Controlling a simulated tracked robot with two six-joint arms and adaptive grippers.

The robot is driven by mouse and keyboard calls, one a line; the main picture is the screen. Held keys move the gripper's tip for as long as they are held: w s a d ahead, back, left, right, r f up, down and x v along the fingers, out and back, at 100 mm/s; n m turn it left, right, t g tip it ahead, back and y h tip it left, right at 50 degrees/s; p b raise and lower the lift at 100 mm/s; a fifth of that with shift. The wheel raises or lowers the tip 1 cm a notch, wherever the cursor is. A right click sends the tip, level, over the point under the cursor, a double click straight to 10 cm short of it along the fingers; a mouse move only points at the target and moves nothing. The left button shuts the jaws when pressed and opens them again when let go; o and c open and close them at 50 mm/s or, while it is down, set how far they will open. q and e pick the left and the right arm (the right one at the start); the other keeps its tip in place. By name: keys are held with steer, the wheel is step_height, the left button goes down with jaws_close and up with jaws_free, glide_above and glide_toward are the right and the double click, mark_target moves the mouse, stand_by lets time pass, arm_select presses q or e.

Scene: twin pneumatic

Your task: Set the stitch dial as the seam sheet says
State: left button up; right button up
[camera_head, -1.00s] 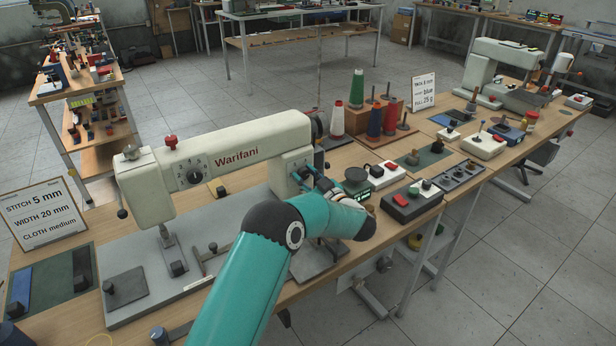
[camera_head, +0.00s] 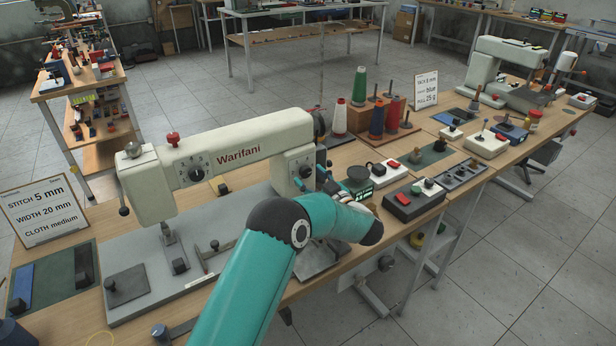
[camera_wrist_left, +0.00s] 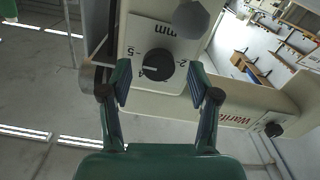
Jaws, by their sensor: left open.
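The seam sheet (camera_head: 45,212) stands at the left and reads stitch 5 mm, width 20 mm, cloth medium. The stitch dial (camera_head: 305,171) is a black round knob on the right end of the cream Warifani sewing machine (camera_head: 235,150). In the left wrist view the dial (camera_wrist_left: 158,65) sits on a white plate marked in mm; its white mark points left, close to the 4, with the 5 near it. My left gripper (camera_head: 318,179) is open in front of the dial. In the wrist view its fingers (camera_wrist_left: 160,85) stand apart either side of the knob, holding nothing.
Another dial (camera_head: 195,169) is on the machine's arm, under a red knob (camera_head: 172,139). A grey rounded knob (camera_wrist_left: 191,19) sits above the stitch dial in the wrist view. Thread cones (camera_head: 376,119) and a switch box (camera_head: 412,199) stand to the right.

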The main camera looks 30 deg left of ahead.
arm_select(q)
steer(key=v, duration=1)
steer(key=shift+s+f, duration=0.1)
